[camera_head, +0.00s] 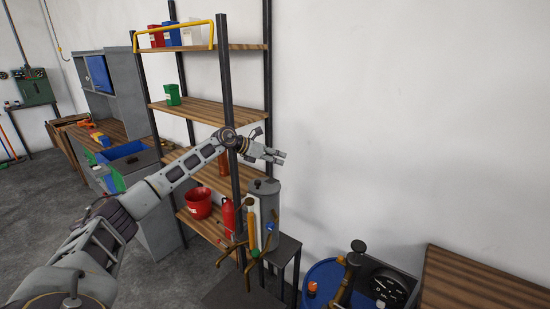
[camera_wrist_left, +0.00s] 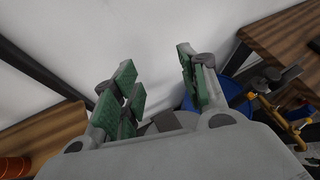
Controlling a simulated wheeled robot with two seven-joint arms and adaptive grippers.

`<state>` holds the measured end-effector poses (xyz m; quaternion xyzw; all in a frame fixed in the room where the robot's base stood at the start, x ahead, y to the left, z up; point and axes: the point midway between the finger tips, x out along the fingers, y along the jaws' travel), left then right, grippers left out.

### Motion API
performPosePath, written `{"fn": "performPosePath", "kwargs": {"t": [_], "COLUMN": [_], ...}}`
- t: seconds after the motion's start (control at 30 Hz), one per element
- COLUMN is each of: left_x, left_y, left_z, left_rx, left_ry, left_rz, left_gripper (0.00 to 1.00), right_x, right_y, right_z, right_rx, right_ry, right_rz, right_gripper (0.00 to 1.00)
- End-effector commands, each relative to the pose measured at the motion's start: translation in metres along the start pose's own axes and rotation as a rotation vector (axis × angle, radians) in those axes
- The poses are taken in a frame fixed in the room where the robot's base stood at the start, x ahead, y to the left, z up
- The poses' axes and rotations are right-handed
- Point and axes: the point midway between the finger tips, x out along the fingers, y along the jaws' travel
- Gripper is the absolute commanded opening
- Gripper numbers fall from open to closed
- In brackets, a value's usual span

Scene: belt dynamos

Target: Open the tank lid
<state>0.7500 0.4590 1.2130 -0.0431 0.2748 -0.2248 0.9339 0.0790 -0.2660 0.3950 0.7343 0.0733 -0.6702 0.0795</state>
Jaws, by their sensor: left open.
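The tank is a grey upright cylinder (camera_head: 265,215) below the middle of the head view, in front of the shelf's right side. Its lid (camera_head: 265,185) is on top, with a small dark knob, and looks closed. My left gripper (camera_head: 279,156) is a little above the lid, apart from it, with its fingers pointing right. In the left wrist view the open gripper (camera_wrist_left: 154,68) has green pads and nothing between them. A grey shape (camera_wrist_left: 165,122) shows low between the fingers; I cannot tell whether it is the tank. My right gripper is not in view.
A wooden shelf (camera_head: 205,98) with dark posts stands behind my left arm. A red bucket (camera_head: 198,203) and red cylinder (camera_head: 228,217) are near the tank. A blue drum (camera_head: 322,278) and a wooden top (camera_head: 480,285) are at lower right. The wall area right of the gripper is clear.

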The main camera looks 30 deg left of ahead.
Motion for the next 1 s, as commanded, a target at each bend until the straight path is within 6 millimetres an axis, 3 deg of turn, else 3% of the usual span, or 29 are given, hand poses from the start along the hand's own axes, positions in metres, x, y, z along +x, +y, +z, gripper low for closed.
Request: {"fn": "performPosePath", "kwargs": {"t": [0.37,1.0], "left_x": [-0.018,-0.077], "left_y": [0.001,0.003], "left_z": [0.001,0.000], "left_rx": [0.000,-0.001], "left_ry": [-0.001,0.003], "left_rz": [0.001,0.001], "left_gripper": [0.43,0.43], "right_x": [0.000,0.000], "right_y": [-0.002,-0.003], "right_z": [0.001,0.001], "right_rx": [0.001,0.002], "right_ry": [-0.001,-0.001], "right_rz": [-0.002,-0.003], "right_gripper": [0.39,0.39]}}
